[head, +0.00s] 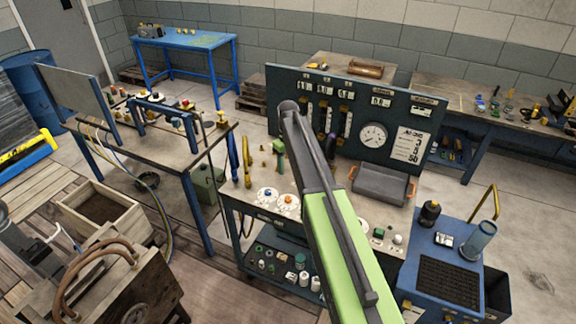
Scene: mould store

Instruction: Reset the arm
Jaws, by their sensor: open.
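My arm runs up from the bottom of the head view, over the middle workbench (234,204). It shows a light green link and a dark grey link that ends in a rounded joint in front of the gauge panel's left part. I cannot make out my gripper or its fingertips anywhere in this view. No held object shows.
The dark panel (428,113) with a round gauge (373,135) stands behind my arm. A grey case (381,185) lies before it. A blue cart (447,262) is at right, a blue-legged bench (165,150) at left. Bare floor shows at far right.

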